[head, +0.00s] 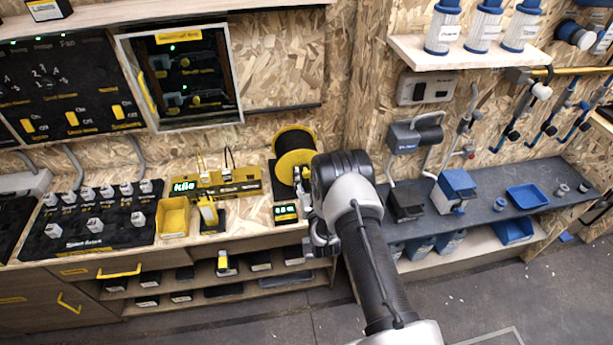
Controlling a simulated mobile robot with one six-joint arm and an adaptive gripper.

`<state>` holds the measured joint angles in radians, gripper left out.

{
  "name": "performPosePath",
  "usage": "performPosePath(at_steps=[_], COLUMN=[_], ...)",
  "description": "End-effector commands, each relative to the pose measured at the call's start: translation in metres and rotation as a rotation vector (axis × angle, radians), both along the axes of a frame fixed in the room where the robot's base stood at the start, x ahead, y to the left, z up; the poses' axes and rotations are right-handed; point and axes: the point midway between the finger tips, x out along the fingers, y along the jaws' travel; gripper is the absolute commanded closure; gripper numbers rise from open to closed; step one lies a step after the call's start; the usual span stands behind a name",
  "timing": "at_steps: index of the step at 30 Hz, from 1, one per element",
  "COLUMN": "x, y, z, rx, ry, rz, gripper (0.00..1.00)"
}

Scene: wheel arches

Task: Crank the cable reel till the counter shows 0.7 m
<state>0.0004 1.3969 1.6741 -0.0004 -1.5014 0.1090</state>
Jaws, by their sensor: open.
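The cable reel (294,160), with yellow flanges and black cable, stands at the right end of the wooden bench against the board wall. The counter (285,212), a small box with a green lit display, sits in front of it; its digits are too small to read surely. My gripper (316,243) is open at the bench's front right corner, to the right of and below the counter. My arm covers the area right of the reel. I cannot make out the crank handle, nor whether anything is between the fingers.
A yellow bin (173,217) and a black-based yellow device (209,214) stand left of the counter. A yellow unit with a green display (215,184) is behind them. Right of my arm, a dark shelf (500,205) holds a blue tray (527,196). Floor is free in front.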

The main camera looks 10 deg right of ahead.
Motion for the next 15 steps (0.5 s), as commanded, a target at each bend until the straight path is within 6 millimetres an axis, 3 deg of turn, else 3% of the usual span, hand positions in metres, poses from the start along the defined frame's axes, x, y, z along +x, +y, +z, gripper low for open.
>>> performPosePath(at_steps=[6, 15], x=[0.016, 0.017], y=[0.0, 0.0], z=[0.0, 0.0], rx=[0.0, 0.0], ry=[0.0, 0.001], rz=[0.0, 0.0], gripper=[0.56, 0.58])
